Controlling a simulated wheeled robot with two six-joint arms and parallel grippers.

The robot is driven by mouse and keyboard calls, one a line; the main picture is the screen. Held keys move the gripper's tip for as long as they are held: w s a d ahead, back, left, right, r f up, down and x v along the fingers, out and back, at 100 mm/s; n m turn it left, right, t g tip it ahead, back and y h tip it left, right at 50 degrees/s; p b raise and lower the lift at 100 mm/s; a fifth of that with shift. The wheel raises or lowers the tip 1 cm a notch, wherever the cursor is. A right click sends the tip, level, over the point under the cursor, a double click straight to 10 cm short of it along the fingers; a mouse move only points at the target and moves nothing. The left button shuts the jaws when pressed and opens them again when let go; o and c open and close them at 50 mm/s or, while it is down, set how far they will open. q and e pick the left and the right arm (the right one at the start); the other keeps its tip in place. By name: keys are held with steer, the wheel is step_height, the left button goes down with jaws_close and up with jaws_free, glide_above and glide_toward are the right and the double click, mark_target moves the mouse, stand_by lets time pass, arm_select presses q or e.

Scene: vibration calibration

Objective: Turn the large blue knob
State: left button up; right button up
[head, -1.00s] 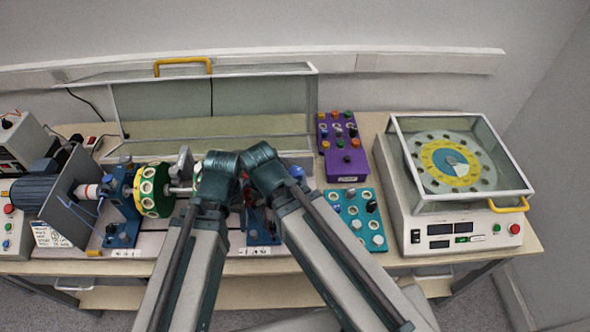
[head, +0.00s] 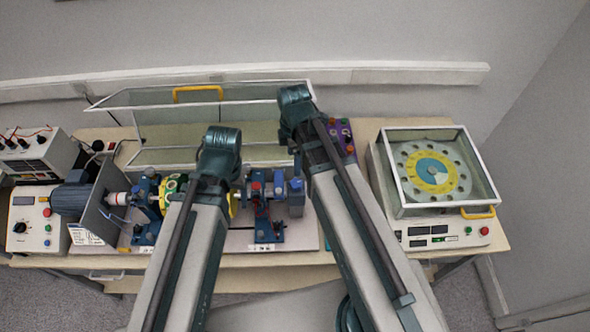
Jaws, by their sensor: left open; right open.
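Several blue parts sit on the shaft rig, among them a rounded blue piece (head: 279,184) and another blue piece (head: 296,185) beside the blue bearing stand (head: 262,228). I cannot tell for certain which is the large blue knob. My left arm's upper joint stands in front of the shaft. My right arm's joint is further up, in front of the clear cover. The fingertips of both grippers are hidden behind my own arm links. I see no contact with any blue part.
A clear raised cover (head: 285,88) with a yellow handle stands behind the rig. A purple control box (head: 349,150) is partly behind my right arm. A white turntable machine (head: 410,214) stands right. A blue motor (head: 72,196) is at left.

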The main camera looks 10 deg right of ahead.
mark_target(295, 183)
arm_select(q)
steer(key=shift+r, duration=0.3)
arm_select(e)
steer(key=shift+w+d+r+n, duration=0.2)
steer(key=shift+r+n, duration=0.1)
steer(key=shift+r, duration=0.05)
steer(key=shift+f, duration=0.1)
arm_select(q)
step_height(295, 183, down, 14)
steer(key=b, duration=1.4)
arm_select(e)
step_height(295, 183, down, 14)
steer(key=shift+r, duration=0.15)
arm_select(q)
steer(key=shift+r, duration=0.15)
arm_select(e)
jaws_close()
